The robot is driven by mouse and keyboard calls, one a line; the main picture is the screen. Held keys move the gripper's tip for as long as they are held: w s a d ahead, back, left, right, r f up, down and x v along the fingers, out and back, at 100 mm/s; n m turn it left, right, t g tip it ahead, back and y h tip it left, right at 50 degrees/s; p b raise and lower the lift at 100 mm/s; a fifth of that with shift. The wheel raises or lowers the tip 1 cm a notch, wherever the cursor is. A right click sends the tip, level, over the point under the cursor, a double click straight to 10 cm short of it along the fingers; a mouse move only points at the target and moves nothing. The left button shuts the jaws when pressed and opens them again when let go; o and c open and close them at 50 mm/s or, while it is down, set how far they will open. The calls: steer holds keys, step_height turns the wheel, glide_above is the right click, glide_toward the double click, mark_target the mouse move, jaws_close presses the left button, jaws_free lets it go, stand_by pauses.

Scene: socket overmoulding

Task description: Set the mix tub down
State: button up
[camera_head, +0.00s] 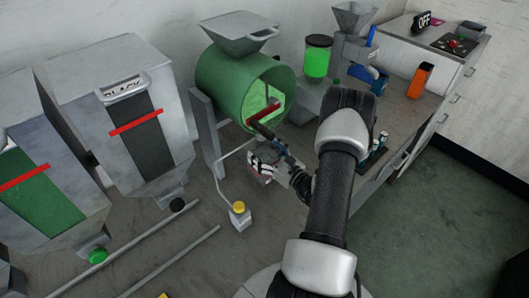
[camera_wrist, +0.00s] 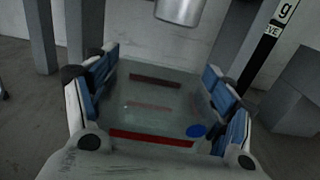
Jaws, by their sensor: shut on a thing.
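The mix tub (camera_wrist: 155,108) is a clear, greyish box with dark red bands and a blue spot near its right corner in the wrist view. My gripper (camera_wrist: 160,78) is shut on it, with blue-padded fingers pressed to its left and right sides. In the head view my gripper (camera_head: 264,168) is in front of and below the open end of the green mixer drum (camera_head: 218,82). The tub is mostly hidden there by my fingers and arm. I cannot tell whether the tub touches a surface beneath it.
A small box with a yellow button (camera_head: 239,208) stands left of my gripper. Grey hoppers (camera_head: 125,110) line the left. A bench (camera_head: 402,122) at right holds an orange object (camera_head: 420,80) and other gear. A metal cylinder (camera_wrist: 179,10) hangs above the tub's far side.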

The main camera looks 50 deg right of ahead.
steer(key=shift+f, duration=0.2)
steer(key=o, duration=1.5)
steer(key=shift+r, duration=0.2)
steer(key=shift+s, duration=0.3)
steer(key=s+a+p, duration=0.1)
steer(key=s+p, duration=0.1)
steer(key=s, duration=0.9)
steer(key=shift+s+a, duration=0.15)
steer(key=shift+a, duration=0.05)
